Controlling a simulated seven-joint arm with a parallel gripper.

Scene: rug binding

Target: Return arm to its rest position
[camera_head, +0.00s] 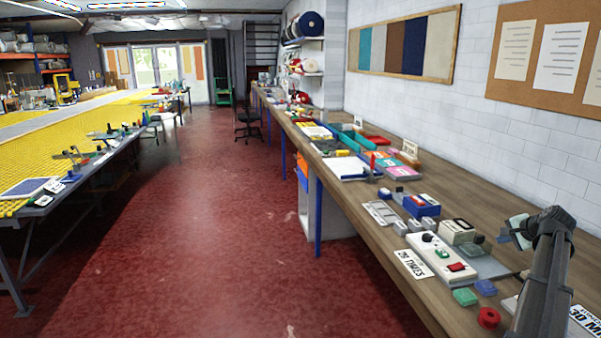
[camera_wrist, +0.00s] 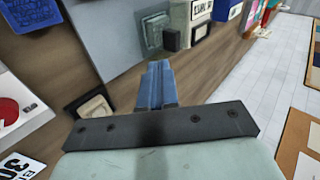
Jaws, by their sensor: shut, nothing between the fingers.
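My arm rises at the right edge of the head view, over the near end of the long wooden workbench (camera_head: 440,257). My gripper (camera_head: 518,236) is at its upper end, pale green and above the bench near the wall side. In the wrist view the blue-grey fingers (camera_wrist: 157,84) are together with nothing between them. No held object shows.
A blue box (camera_head: 421,205) stands farther along. A white brick wall (camera_head: 470,115) bounds the bench's right side.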

